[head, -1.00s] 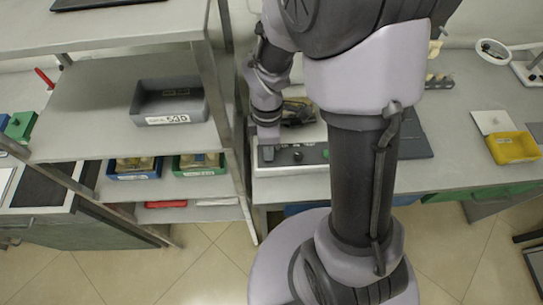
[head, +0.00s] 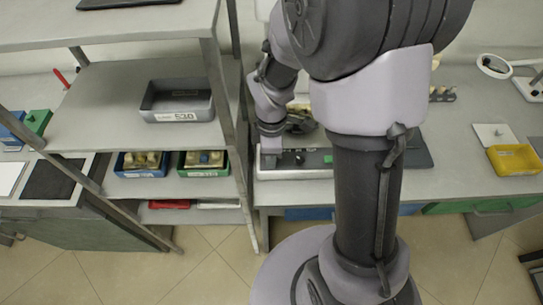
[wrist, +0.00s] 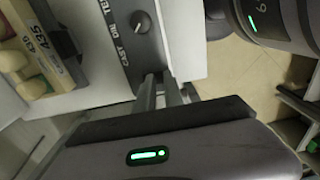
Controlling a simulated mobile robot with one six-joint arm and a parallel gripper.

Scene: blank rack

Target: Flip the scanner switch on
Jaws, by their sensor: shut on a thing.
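The scanner (head: 312,172) is a low, pale box with a dark control panel on the bench, partly behind my arm in the head view. Its panel (wrist: 118,45) shows in the wrist view with a round knob (wrist: 140,23) and white lettering. In the head view a green button (head: 328,159) also shows on it.
A shelf rack with a grey bin (head: 178,103) and blue and green bins stands left of the scanner, its post close to my arm. A yellow bin (head: 513,160) lies far right on the bench. A numbered tray (wrist: 40,55) stands beside the panel in the wrist view.

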